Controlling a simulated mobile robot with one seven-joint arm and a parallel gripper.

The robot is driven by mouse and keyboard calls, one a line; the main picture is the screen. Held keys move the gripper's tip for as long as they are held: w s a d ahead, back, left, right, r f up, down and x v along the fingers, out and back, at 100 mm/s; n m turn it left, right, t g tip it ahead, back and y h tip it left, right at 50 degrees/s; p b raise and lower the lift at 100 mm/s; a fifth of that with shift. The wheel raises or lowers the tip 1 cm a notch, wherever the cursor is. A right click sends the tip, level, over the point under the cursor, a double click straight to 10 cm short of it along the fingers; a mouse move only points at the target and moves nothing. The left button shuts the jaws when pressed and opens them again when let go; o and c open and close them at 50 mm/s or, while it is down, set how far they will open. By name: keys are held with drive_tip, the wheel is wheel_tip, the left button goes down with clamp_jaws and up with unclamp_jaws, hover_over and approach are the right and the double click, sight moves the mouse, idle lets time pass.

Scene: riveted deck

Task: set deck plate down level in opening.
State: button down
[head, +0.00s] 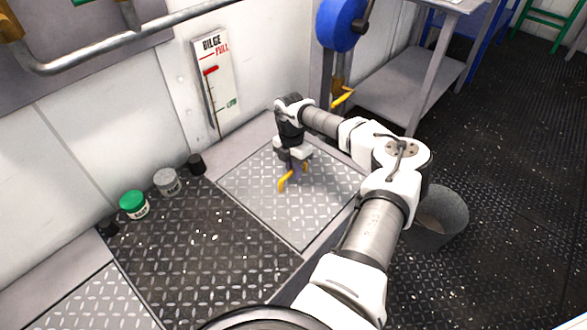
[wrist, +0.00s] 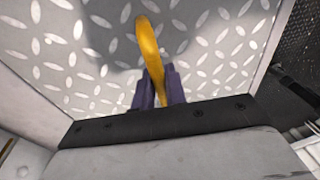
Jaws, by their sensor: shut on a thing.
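The deck plate (head: 320,205) is a light grey diamond-tread panel, in the middle of the head view. It lies about level with the pale floor border around it; whether it sits fully down in the opening I cannot tell. My gripper (head: 293,172) points down over the plate, shut on its yellow handle (head: 287,183). In the wrist view the purple fingers (wrist: 158,88) close around the yellow handle (wrist: 150,45), with the plate's tread (wrist: 85,50) behind. The opening's edges under the plate are hidden.
A dark tread panel (head: 190,245) lies to the left. A green-lidded can (head: 133,204), a grey can (head: 167,181) and a black can (head: 197,164) stand along the wall. A grey bucket (head: 440,218) stands right of my arm. A grey shelf unit (head: 405,85) is behind.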

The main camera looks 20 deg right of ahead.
drive_tip(key=c, duration=1.4)
unclamp_jaws()
drive_tip(key=shift+o, duration=0.3)
wheel_tip(320, 180, up, 14)
drive_tip(key=w+p, duration=0.2)
drive_tip(key=shift+w+f, duration=0.15)
drive_tip(key=shift+w, duration=0.05)
